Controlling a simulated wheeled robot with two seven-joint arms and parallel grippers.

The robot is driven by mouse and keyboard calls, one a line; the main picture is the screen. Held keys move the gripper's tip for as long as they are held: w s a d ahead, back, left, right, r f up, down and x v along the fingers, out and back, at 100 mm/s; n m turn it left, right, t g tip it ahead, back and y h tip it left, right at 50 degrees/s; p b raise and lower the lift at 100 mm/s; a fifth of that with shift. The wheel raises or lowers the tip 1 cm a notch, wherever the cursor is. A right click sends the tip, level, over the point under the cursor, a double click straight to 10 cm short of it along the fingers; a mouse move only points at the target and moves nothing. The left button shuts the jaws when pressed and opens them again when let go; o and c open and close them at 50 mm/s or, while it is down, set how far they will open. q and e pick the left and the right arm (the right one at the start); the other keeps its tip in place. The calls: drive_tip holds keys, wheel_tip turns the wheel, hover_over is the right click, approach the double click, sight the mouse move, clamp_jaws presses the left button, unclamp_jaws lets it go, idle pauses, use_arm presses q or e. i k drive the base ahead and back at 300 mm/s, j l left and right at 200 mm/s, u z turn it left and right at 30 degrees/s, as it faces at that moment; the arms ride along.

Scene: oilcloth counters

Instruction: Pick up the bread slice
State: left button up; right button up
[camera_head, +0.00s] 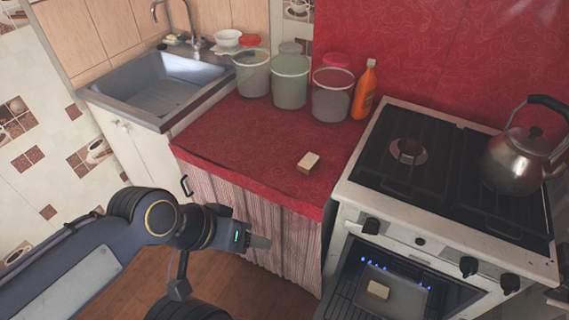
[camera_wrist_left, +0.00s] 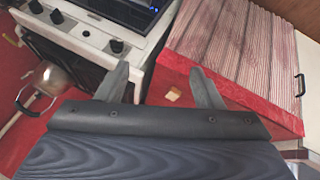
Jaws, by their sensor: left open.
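A small pale bread slice (camera_head: 308,162) with a brown side lies on the red counter (camera_head: 245,135), near its front edge and left of the stove. It also shows in the left wrist view (camera_wrist_left: 173,94), between my two fingers but farther off. A similar pale slice (camera_head: 378,290) lies on a light tray or plate inside the oven. My left gripper (camera_head: 260,242) is open and empty. It is in front of the curtained counter front, lower and left of the counter slice and not touching it. Its fingers show in the left wrist view (camera_wrist_left: 160,78). My right gripper is not in view.
Several buckets, including a green one (camera_head: 290,82), and an orange bottle (camera_head: 364,90) stand at the counter's back. A steel kettle (camera_head: 518,160) sits on the white stove (camera_head: 376,190). The sink (camera_head: 165,85) is at left. The counter around the slice is clear.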

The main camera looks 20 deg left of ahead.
sight(307, 165)
drive_tip(key=u, duration=0.65)
drive_tip(key=i+j, duration=0.2)
drive_tip(key=i+j+z, duration=0.15)
drive_tip(key=j, duration=0.3)
drive_tip(key=i+j, duration=0.25)
drive_tip(key=i+j+z, duration=0.1)
drive_tip(key=j, duration=0.35)
drive_tip(key=i+j, duration=0.3)
drive_tip(key=j+z, duration=0.05)
